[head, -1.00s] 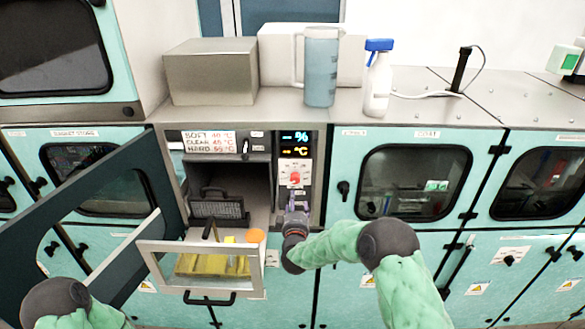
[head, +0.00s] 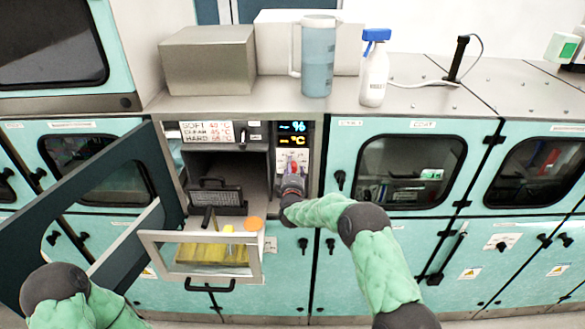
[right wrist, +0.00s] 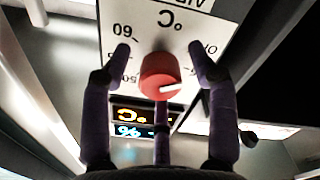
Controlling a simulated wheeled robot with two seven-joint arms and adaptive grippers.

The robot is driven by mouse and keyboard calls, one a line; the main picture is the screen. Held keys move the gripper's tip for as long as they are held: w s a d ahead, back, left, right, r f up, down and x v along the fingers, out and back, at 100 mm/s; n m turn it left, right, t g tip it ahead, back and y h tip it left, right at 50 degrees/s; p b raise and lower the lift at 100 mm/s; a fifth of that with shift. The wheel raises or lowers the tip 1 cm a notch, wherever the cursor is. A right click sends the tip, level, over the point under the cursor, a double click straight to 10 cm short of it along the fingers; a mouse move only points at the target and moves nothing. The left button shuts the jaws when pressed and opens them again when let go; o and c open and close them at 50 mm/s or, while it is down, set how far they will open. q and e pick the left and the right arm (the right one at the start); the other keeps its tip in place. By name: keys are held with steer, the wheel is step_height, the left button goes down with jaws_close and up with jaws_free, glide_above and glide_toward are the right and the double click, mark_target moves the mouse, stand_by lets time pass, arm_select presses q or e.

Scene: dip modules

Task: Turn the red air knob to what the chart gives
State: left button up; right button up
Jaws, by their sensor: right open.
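The red air knob (right wrist: 160,77) sits on a white dial plate marked °C, and 60 and 50 can be read in the right wrist view. The knob has a white pointer line. My right gripper (right wrist: 160,55) is open, with its fingers around the knob and gaps beside it. In the head view the right gripper (head: 292,180) is at the panel and covers much of the knob (head: 293,168). The chart (head: 206,132) lists SOFT, CLEAR and HARD with temperatures, roughly 40, 45 and 55 °C. The display (head: 292,133) shows dashes with % and °C. My left gripper is out of view.
An open dark door (head: 95,210) stands at the left. Below the chamber, a pulled-out drawer (head: 255,268) holds yellow items and an orange disc. A jug (head: 318,65) and a spray bottle (head: 374,75) stand on the counter (head: 430,95).

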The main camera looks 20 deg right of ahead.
steer(key=shift+w+d, duration=0.1)
steer(key=shift+w, duration=0.15)
steer(key=c, duration=1.1)
steer(key=shift+c, duration=0.2)
